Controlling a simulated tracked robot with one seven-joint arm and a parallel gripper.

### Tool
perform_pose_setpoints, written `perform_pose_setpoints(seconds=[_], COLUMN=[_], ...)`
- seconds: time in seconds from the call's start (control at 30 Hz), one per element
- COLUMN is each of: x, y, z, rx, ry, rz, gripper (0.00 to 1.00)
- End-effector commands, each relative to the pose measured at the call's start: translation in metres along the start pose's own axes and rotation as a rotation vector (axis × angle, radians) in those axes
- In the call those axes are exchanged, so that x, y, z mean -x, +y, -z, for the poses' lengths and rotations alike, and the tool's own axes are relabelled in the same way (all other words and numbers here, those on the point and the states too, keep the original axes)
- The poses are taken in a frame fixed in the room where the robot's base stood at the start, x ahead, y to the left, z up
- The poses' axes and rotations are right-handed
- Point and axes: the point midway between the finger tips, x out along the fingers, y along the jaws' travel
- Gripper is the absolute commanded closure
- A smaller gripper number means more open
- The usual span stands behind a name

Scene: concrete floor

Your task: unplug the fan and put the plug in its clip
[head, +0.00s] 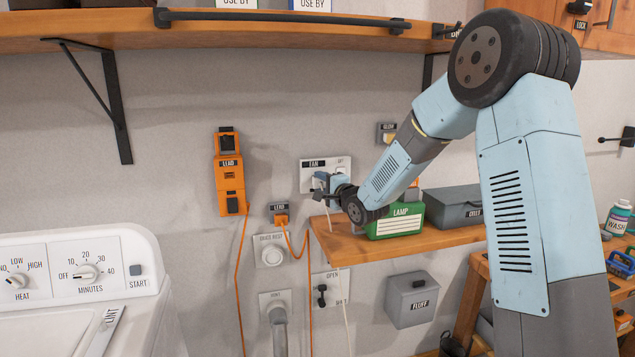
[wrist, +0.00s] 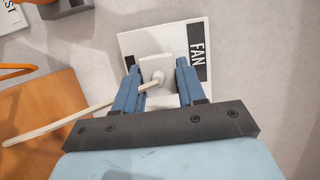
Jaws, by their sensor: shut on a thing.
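The fan's plug (wrist: 155,67) is a pale block with a pale cord (wrist: 70,121) running off to the lower left in the wrist view. My gripper (head: 321,183) is shut on it, with one blue finger on each side. The plug is in front of the white wall plate labelled FAN (wrist: 196,80), which also shows in the head view (head: 341,168). I cannot tell whether its pins are in the socket. A square wall fitting with a round middle (head: 271,252) is below left of the plate; its label is hard to read. I cannot tell which fitting is the clip.
A wooden shelf (head: 345,248) holding a green LAMP box (head: 395,226) and a grey case (head: 455,207) is just below my gripper. An orange LEAD unit (head: 229,178) with an orange cord hangs left. A white machine (head: 75,270) stands lower left.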

Motion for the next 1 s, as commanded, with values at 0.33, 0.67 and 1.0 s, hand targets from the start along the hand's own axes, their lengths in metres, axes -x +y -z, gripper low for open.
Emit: perform_pose_setpoints(seconds=[0.33, 0.67, 1.0], x=[0.004, 0.017, 0.025], y=[0.000, -0.001, 0.000], z=[-0.001, -0.005, -0.008], rx=[0.000, 0.000, 0.000], ry=[0.000, 0.001, 0.000], rz=[0.001, 0.002, 0.001], gripper=[0.97, 0.97, 0.97])
